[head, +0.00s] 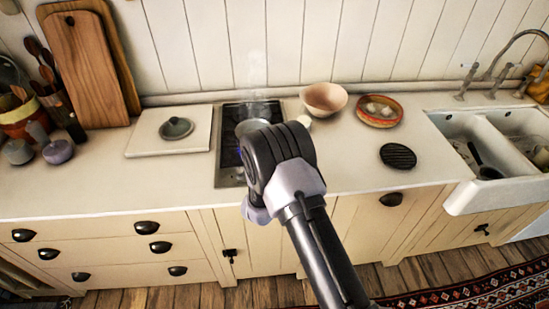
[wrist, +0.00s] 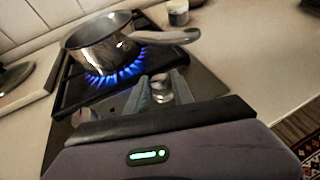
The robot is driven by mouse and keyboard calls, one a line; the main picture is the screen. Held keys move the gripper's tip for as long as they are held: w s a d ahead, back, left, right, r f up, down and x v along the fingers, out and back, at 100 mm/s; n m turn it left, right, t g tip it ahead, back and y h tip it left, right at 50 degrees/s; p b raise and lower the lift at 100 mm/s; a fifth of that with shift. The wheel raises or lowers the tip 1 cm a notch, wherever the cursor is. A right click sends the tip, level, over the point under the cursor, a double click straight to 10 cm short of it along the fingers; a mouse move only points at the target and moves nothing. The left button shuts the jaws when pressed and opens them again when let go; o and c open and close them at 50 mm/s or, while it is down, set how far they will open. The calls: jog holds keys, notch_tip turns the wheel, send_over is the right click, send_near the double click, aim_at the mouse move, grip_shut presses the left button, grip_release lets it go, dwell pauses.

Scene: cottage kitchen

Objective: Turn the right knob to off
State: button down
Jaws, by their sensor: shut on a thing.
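The gas hob (wrist: 207,79) shows in the wrist view, and part of it shows in the head view (head: 227,158). The right knob (wrist: 159,90), silvery, stands on its front panel. My gripper (wrist: 160,91) is shut on this knob, one grey finger on each side. Blue flames (wrist: 112,80) burn under a metal saucepan (wrist: 98,42) on the hob.
The saucepan's handle (wrist: 165,37) reaches right, above the knob area. A pale board (head: 150,142) with a lid lies left of the hob. A pink bowl (head: 323,98) and a black trivet (head: 398,156) are to the right. Steam rises above the hob.

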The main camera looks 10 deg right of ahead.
jog(key=shift+m+h+p, duration=0.3)
jog(key=shift+p, duration=0.4)
jog(key=c, duration=1.1)
grip_release()
